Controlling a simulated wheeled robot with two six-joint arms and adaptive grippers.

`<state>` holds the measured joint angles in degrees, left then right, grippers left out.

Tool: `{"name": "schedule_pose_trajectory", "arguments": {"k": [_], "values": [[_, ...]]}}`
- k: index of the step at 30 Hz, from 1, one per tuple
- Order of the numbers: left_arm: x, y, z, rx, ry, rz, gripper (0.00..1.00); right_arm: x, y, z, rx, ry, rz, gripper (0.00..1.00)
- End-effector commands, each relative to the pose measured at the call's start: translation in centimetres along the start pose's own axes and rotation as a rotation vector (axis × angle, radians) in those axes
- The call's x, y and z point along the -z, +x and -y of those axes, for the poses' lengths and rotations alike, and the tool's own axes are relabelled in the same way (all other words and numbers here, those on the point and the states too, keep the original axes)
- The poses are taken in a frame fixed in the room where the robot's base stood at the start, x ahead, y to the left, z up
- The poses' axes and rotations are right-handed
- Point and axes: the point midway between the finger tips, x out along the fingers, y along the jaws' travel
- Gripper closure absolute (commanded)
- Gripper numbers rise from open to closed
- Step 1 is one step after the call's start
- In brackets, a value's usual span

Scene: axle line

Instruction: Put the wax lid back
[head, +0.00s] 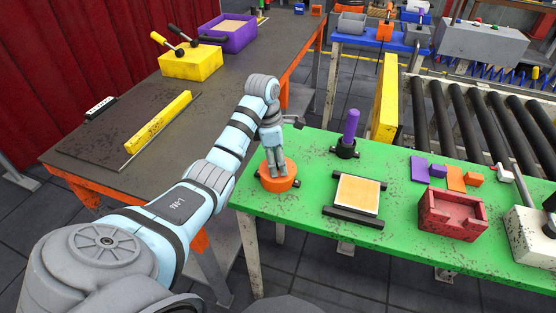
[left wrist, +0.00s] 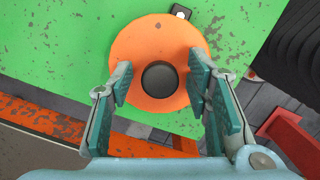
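A round orange piece (head: 279,183) sits at the left end of the green table, under my left gripper (head: 276,165). In the left wrist view the orange piece (left wrist: 130,60) is a flat disc with a round dark knob (left wrist: 159,79) in its middle. I cannot tell whether this is the wax lid alone or a lid on a pot. My left gripper (left wrist: 163,95) is open, its fingers apart on either side of the knob, with clear gaps to it. My right gripper is in neither view.
The green table (head: 310,205) also holds a purple rod in a black base (head: 350,130), a framed pale orange pad (head: 357,195), a red box (head: 452,212) and small purple and orange blocks (head: 455,178). A roller conveyor (head: 475,115) runs behind. A dark bench (head: 120,150) stands left.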

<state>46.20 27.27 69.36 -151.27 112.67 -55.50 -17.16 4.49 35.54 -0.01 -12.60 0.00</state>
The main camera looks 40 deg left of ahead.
Motion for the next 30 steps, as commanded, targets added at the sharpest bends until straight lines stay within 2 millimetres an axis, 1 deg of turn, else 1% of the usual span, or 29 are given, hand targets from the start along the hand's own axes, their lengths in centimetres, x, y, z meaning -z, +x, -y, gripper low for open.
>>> {"name": "schedule_pose_trajectory", "arguments": {"k": [7,8,11,14,18,22,25,27,30], "values": [[0.0,-0.2,0.0,-0.001,0.000,0.000,0.55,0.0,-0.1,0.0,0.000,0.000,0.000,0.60],[0.0,-0.3,0.0,-0.001,0.000,0.000,0.55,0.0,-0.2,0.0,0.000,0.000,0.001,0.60],[-0.1,-1.7,-0.1,-0.002,0.000,0.001,0.55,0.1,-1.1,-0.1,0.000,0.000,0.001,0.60],[-0.2,-4.1,-0.1,-0.002,0.000,0.002,0.55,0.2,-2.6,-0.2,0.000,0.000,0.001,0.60],[-0.2,-8.2,0.0,-0.001,-0.001,0.000,0.55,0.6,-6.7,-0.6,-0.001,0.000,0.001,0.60],[-0.2,-11.3,0.0,-0.001,0.000,0.000,0.55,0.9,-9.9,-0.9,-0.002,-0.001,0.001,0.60],[-0.2,-12.6,0.0,0.000,0.000,0.001,0.55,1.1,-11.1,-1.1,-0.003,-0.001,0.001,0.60],[-0.1,-12.8,0.0,0.000,0.000,0.000,0.55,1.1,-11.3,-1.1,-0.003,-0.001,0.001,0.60],[-0.1,-12.5,0.0,0.000,0.000,0.000,0.55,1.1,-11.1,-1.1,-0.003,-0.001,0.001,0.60]]}}
